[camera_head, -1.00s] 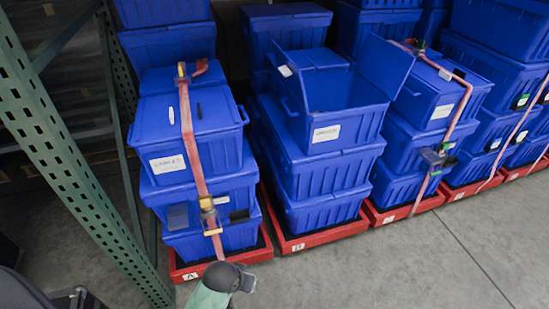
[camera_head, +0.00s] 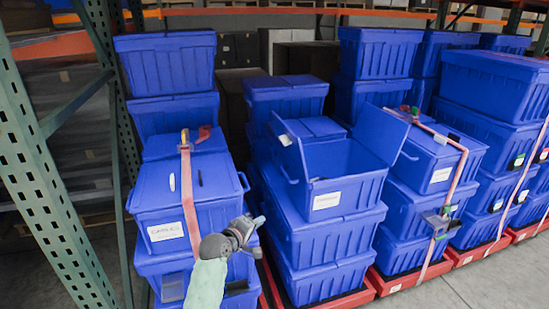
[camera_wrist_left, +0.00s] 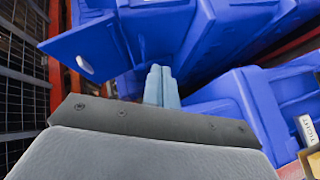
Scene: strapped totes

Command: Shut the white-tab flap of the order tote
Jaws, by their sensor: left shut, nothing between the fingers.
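The order tote (camera_head: 355,190) is the open blue tote on top of the middle stack, with a white label on its front. Its white-tab flap (camera_head: 290,155) stands up and open on the left side, with a white tab (camera_head: 285,140) near its top. The opposite flap (camera_head: 383,134) is also up, leaning outward on the right. My left gripper (camera_head: 256,222) is shut and empty, in front and left of the order tote, apart from the flap. In the left wrist view, its fingertips (camera_wrist_left: 160,72) point toward blue totes, with the white-tab flap (camera_wrist_left: 95,48) at upper left. My right gripper is not in view.
A strapped tote (camera_head: 170,205) with a closed lid stands left of the order tote, its orange strap (camera_head: 188,195) running down the front. A green rack post (camera_head: 40,190) stands at far left. More strapped stacks stand on red bases (camera_head: 400,280) at right.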

